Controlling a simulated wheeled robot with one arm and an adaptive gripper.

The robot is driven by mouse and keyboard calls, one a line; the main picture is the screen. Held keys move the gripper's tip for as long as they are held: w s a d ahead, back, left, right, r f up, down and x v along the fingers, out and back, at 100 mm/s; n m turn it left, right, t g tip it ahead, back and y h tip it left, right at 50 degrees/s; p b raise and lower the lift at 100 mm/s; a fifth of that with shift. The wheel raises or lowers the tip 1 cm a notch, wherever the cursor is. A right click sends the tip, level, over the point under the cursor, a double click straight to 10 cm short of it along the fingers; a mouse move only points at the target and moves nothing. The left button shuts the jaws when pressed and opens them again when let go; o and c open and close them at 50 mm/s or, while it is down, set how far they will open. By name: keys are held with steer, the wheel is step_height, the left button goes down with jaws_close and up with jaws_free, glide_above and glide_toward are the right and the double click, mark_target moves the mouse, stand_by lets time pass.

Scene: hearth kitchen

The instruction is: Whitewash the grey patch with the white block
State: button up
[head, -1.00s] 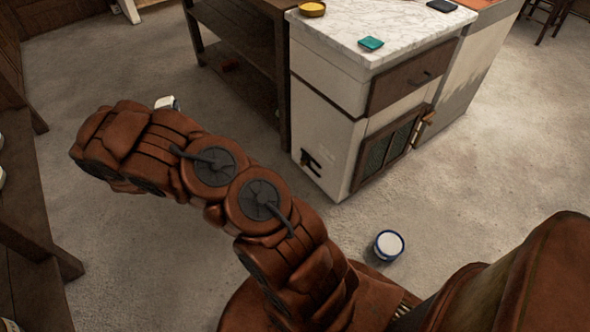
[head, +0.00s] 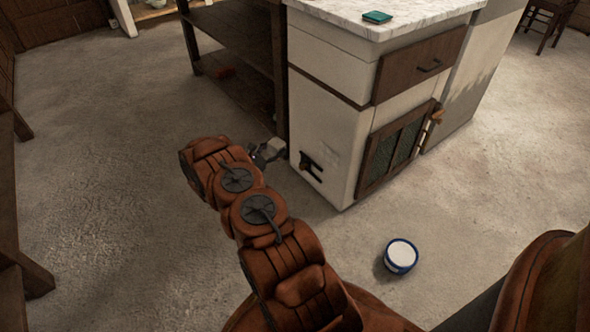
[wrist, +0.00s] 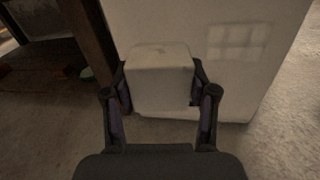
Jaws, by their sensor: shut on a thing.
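My gripper (head: 264,152) is shut on the white block (head: 276,146), beside the lower left edge of the white cabinet (head: 320,120). In the wrist view the block (wrist: 160,80) sits between both fingers, in front of the cabinet's pale side (wrist: 200,25). I cannot tell whether it touches that side. A faint grey, grid-like patch (wrist: 232,42) shows on this side, up and right of the block. It may be the grey patch, but its edges are unclear. The block hides part of the panel behind it.
A blue-rimmed tub with white contents (head: 401,255) stands on the floor to the right of my arm. A dark shelf unit (head: 235,50) adjoins the cabinet's left. Floor at left is open.

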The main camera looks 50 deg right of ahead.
mark_target(339, 165)
steer(key=shift+s+d+f+m+g+y+b, duration=0.1)
steer(key=shift+s+d+f+m+g+b, duration=0.4)
steer(key=shift+s+d+f, duration=0.75)
steer(key=shift+s+d+f+m+g+y+b, duration=0.1)
steer(key=shift+s+d+f+m+g+b, duration=0.4)
steer(key=shift+s+d, duration=1.3)
steer(key=shift+s+d+f+m+g+y+b, duration=0.1)
steer(key=shift+s+d+f+m+g+b, duration=0.2)
steer(key=shift+s+d+f+g+b, duration=1.1)
steer(key=shift+d+r+t+p, duration=0.3)
steer(key=shift+d+p, duration=0.2)
steer(key=shift+d, duration=0.2)
steer(key=shift+d+r+t+p, duration=0.2)
steer(key=shift+d+t+p, duration=0.25)
steer(key=shift+d, duration=0.25)
steer(key=shift+s, duration=0.1)
